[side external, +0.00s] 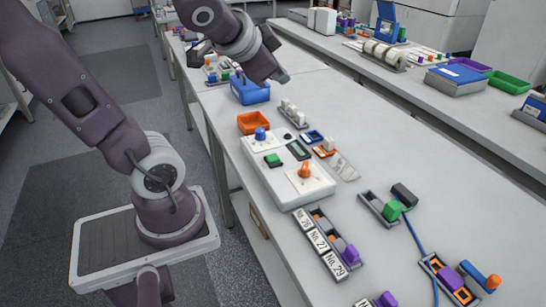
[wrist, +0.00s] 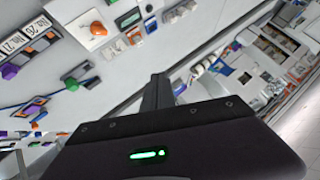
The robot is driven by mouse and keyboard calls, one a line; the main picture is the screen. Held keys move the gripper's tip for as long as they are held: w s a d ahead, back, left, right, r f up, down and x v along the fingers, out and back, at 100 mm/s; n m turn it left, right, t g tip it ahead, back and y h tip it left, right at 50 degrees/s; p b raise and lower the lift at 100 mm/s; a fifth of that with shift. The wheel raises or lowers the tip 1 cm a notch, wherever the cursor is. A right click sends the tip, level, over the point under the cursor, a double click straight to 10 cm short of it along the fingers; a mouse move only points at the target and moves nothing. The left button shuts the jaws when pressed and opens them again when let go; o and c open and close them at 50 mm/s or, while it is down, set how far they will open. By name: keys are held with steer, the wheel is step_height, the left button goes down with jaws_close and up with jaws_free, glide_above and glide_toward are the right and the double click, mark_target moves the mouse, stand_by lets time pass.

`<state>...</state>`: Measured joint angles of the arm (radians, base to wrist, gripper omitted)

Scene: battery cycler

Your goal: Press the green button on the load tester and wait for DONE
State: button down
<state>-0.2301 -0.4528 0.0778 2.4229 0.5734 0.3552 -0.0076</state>
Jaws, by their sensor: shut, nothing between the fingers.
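The load tester is a white box (side external: 288,185) near the left edge of the bench. On its top are a green button (side external: 273,160), a blue knob (side external: 261,134), an orange knob (side external: 304,171) and a small dark display (side external: 298,150). The display is too small to read. My gripper (side external: 282,76) is shut and empty, in the air above and behind the tester, well apart from the button. In the wrist view, my gripper (wrist: 159,78) points past the orange knob (wrist: 98,28) and display (wrist: 128,18); the green button is not clearly visible there.
An orange bin (side external: 253,123) and a blue bin (side external: 249,92) stand behind the tester. Numbered holders with cells (side external: 320,243) lie in front. A green clip with a blue cable (side external: 392,210) is at the right.

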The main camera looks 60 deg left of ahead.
steer(key=w+a+m+t, duration=0.2)
steer(key=w+a+m, duration=0.2)
steer(key=w+a, duration=0.25)
steer(key=m+g+h, duration=0.2)
steer(key=m+h, duration=0.6)
steer(key=h, duration=0.1)
glide_above(269, 157)
step_height(269, 157, down, 12)
steer(key=shift+f, duration=4.45)
steer(key=shift+f, duration=0.15)
steer(key=shift+f, duration=0.25)
